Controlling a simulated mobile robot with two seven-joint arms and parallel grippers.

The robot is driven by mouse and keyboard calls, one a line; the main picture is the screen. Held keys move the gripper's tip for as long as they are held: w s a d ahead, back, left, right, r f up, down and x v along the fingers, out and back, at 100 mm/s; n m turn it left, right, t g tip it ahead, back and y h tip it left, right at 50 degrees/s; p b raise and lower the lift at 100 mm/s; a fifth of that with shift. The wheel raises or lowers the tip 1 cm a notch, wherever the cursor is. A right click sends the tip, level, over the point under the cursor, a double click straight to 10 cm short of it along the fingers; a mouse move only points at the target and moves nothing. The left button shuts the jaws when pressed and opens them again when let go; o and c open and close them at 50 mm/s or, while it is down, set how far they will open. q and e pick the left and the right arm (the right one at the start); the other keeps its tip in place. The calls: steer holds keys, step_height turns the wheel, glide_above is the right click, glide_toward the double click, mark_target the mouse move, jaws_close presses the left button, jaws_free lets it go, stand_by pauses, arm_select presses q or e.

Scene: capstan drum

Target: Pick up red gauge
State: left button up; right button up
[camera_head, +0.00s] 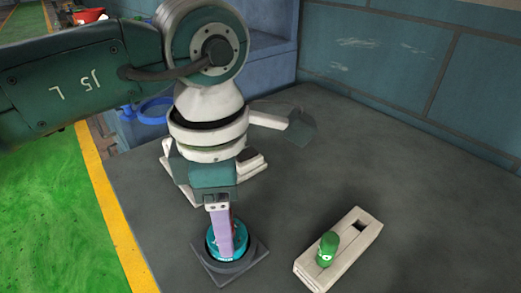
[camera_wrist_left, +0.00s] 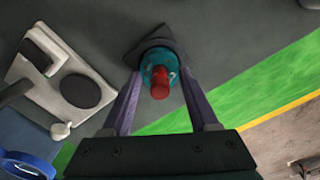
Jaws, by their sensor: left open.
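The red gauge (camera_wrist_left: 160,84) stands upright in a teal ring-shaped seat (camera_wrist_left: 158,58) on a dark square plate (camera_wrist_left: 173,45). In the head view, the teal seat (camera_head: 213,243) and dark plate (camera_head: 238,271) show, but the gauge is mostly hidden behind my finger. My left gripper (camera_head: 222,236) points down over it, with purple fingers open. In the left wrist view, the gripper (camera_wrist_left: 160,78) has one finger on each side of the gauge, with gaps visible. Whether the tips are at grasping height is hard to tell. My right gripper is not in view.
A pale block (camera_head: 345,258) at the right holds a green gauge (camera_head: 327,248) beside an empty square hole (camera_head: 359,227). A pale fixture with a dark disc (camera_wrist_left: 80,90) stands behind my arm. A blue ring (camera_head: 155,110) lies farther back. The grey tabletop is clear at far right.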

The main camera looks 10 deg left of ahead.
arm_select(q)
steer(key=shift+c, duration=0.2)
jaws_close()
stand_by(0.4)
